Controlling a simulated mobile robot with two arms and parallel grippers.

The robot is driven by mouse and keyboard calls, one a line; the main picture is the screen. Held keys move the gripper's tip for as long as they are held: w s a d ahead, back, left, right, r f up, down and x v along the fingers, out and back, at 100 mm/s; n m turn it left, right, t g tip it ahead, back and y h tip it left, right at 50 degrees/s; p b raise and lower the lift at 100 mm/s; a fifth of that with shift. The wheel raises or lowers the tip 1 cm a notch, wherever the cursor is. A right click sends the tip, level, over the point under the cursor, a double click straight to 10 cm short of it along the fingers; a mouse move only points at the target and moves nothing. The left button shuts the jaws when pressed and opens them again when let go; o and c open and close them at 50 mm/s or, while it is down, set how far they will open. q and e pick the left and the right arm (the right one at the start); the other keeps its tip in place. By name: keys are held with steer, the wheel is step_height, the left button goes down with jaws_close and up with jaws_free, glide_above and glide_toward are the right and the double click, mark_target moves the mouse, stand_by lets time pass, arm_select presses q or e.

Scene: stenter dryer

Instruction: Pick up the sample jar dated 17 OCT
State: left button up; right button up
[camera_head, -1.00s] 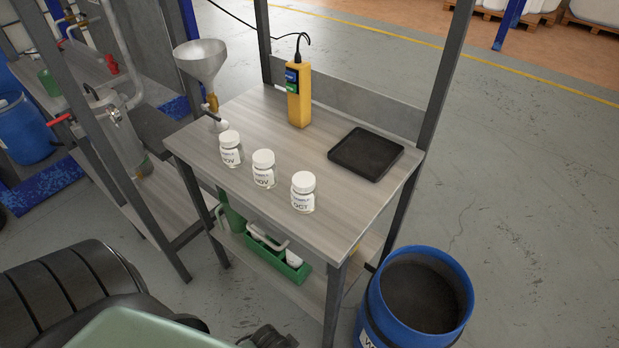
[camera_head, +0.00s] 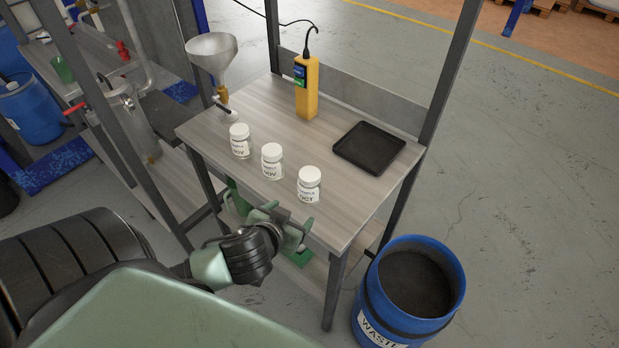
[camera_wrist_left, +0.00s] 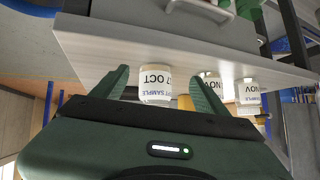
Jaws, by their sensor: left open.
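Three white-capped sample jars stand in a row near the front edge of the table (camera_head: 345,215). The right-most jar (camera_head: 309,185) has a label reading OCT; in the left wrist view the OCT jar (camera_wrist_left: 156,88) shows between my fingers, its label upside down. The middle jar (camera_head: 272,162) and left jar (camera_head: 240,141) read NOV; both also show in the left wrist view. My left gripper (camera_head: 292,222) is open at the table's front edge, just in front of the OCT jar and not closed on it. My right gripper is out of view.
A black tray (camera_head: 369,148) lies at the table's right. A yellow handheld device (camera_head: 306,88) stands at the back, and a metal funnel (camera_head: 211,55) at the back left. A blue waste drum (camera_head: 414,290) stands on the floor at right. Table posts rise at the corners.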

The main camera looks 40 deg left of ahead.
mark_target(309, 175)
arm_select(q)
steer(key=w+r+t, duration=0.1)
steer(key=w+a+r+t+h, duration=0.1)
steer(key=w, duration=0.1)
steer(key=w+a+r+t, duration=0.1)
steer(key=w, duration=0.1)
steer(key=shift+w+r, duration=0.25)
steer(key=shift+r, duration=0.05)
steer(key=shift+w+r+m+t+h, duration=0.3)
steer(key=shift+w+h, duration=0.1)
steer(key=shift+w, duration=0.2)
steer(key=shift+p+x, duration=0.3)
steer(key=shift+x, duration=0.7)
steer(key=shift+w+f+p, duration=0.1)
steer(key=shift+w+p, duration=0.25)
steer(key=shift+w, duration=0.25)
steer(key=p+x, duration=0.1)
steer(key=x, duration=0.2)
steer(key=shift+w, duration=0.15)
steer(key=shift+w+f, duration=0.3)
steer(key=shift+w, duration=0.1)
steer(key=shift+s, duration=0.1)
steer(key=c, duration=1.3)
jaws_close()
